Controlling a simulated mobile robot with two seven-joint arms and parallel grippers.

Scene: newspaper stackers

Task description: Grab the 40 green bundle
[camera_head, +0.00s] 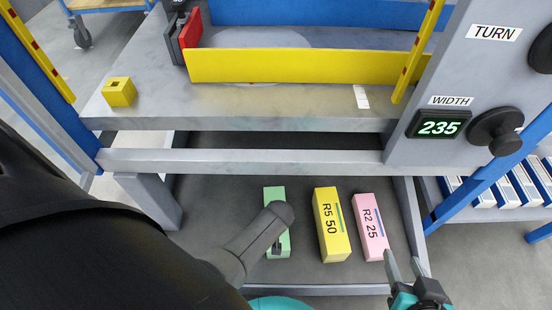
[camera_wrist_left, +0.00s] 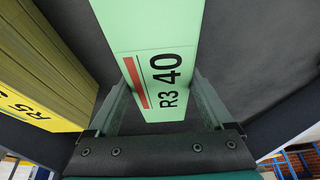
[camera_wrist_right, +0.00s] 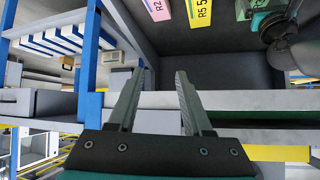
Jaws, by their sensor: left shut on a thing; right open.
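The green bundle (camera_head: 274,197), marked "R3 40" in the left wrist view (camera_wrist_left: 160,55), lies on the dark lower shelf (camera_head: 215,220). My left gripper (camera_wrist_left: 165,100) is shut on it, one finger along each side near the printed end. In the head view my left arm covers much of the bundle and the gripper itself. My right gripper (camera_head: 405,268) is open and empty, at the right front of the shelf near the pink bundle. Its spread fingers also show in the right wrist view (camera_wrist_right: 158,100).
A yellow "R5 50" bundle (camera_head: 331,225) and a pink "R2 25" bundle (camera_head: 370,226) lie right of the green one. A grey crossbar (camera_head: 250,162) and the worktable (camera_head: 225,103) stand above the shelf. The "WIDTH" panel reads 235 (camera_head: 438,128).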

